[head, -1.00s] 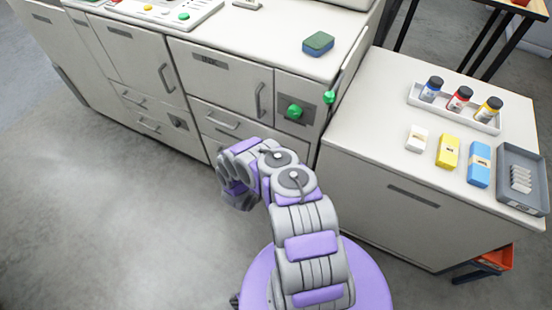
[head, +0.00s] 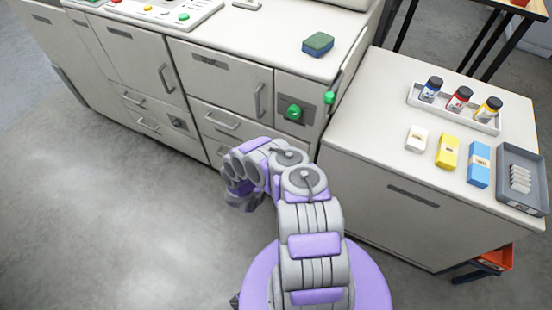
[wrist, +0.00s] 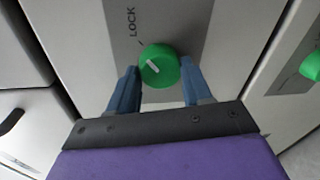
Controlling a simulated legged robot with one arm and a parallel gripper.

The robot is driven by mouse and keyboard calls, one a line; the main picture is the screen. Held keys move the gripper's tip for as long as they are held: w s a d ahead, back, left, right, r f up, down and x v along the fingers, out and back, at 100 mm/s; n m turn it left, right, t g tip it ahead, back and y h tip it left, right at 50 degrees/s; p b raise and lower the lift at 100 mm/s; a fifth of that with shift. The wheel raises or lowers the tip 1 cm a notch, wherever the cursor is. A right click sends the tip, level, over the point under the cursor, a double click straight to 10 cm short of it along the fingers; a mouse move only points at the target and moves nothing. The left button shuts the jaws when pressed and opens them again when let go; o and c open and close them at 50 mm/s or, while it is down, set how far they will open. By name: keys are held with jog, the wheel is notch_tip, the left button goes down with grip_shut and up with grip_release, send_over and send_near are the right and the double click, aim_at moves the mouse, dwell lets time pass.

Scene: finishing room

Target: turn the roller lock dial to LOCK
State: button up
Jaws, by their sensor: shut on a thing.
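In the wrist view a round green dial (wrist: 168,78) sits on a grey plate (wrist: 190,25) marked LOCK, with a short tick beside the word at the dial's upper left. The dial's white mark slants from upper left to lower right, its upper end roughly toward that tick. My gripper (wrist: 159,66) is shut on the dial, one blue finger on each side. In the head view my gripper (head: 241,194) is low in front of the cabinet, and the held dial is hidden behind my arm.
Another green knob (wrist: 312,66) is close at the right in the wrist view. The head view shows two uncovered green knobs, one on the cabinet front (head: 294,112) and one at its right edge (head: 329,98). A side counter (head: 370,140) stands right; floor left is clear.

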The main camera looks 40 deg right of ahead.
jog(key=shift+s+f, duration=0.15)
jog(key=shift+f, duration=0.05)
jog(key=o, duration=0.8)
jog(key=shift+o, duration=1.2)
jog(key=shift+r, duration=0.1)
jog(key=p+v, duration=0.2)
jog(key=v, duration=1.5)
jog(key=shift+a, duration=0.2)
